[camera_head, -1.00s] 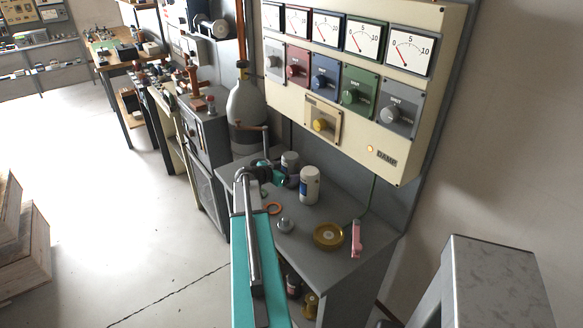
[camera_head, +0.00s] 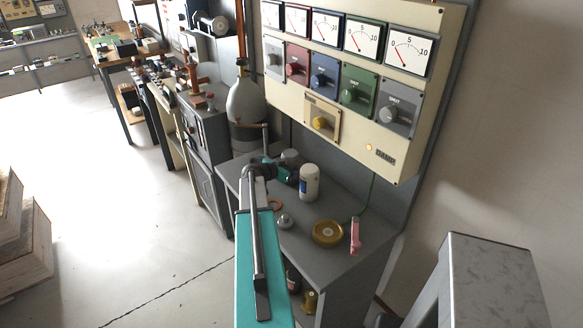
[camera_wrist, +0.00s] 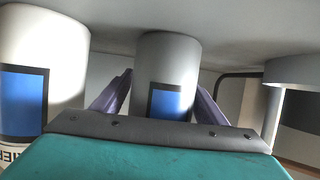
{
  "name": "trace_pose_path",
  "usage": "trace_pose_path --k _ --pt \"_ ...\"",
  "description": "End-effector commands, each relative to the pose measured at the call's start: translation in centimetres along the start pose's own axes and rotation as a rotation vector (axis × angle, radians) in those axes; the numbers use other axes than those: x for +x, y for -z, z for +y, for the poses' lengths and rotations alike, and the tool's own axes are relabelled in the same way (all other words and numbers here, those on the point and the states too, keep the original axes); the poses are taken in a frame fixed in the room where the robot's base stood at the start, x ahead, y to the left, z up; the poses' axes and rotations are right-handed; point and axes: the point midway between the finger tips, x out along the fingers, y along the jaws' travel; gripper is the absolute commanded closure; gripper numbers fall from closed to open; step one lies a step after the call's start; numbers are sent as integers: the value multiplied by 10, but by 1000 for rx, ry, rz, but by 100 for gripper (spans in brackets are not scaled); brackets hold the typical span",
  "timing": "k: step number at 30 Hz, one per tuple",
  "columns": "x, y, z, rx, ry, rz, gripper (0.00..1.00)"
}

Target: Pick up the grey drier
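The grey drier is an upright grey cylinder with a blue label. In the wrist view the grey drier (camera_wrist: 167,70) stands between the two purple fingers of my gripper (camera_wrist: 165,82), its lower part hidden by the gripper body. The fingers flank it, with a narrow gap at their bases; contact at the tips is unclear. In the head view the grey drier (camera_head: 290,156) stands on the grey bench, partly hidden by my teal gripper (camera_head: 288,171). A white drier (camera_head: 309,184) stands just to its right; it also shows at the left of the wrist view (camera_wrist: 45,55).
The bench (camera_head: 290,252) also holds a small grey knob-like part (camera_head: 285,221), a brass round piece (camera_head: 327,233), a pink tool (camera_head: 355,235) and an orange ring (camera_head: 276,205). A meter panel (camera_head: 345,125) rises behind. A grey gas cylinder (camera_head: 246,103) stands beyond the bench.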

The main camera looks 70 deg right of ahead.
Motion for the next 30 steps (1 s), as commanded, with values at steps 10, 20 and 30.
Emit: trace_pose_path --k 10,20,30 --pt "0 1 0 0 0 1 81" --pt "-1 3 0 0 1 2 81" --pt "-9 20 0 2 1 3 81"
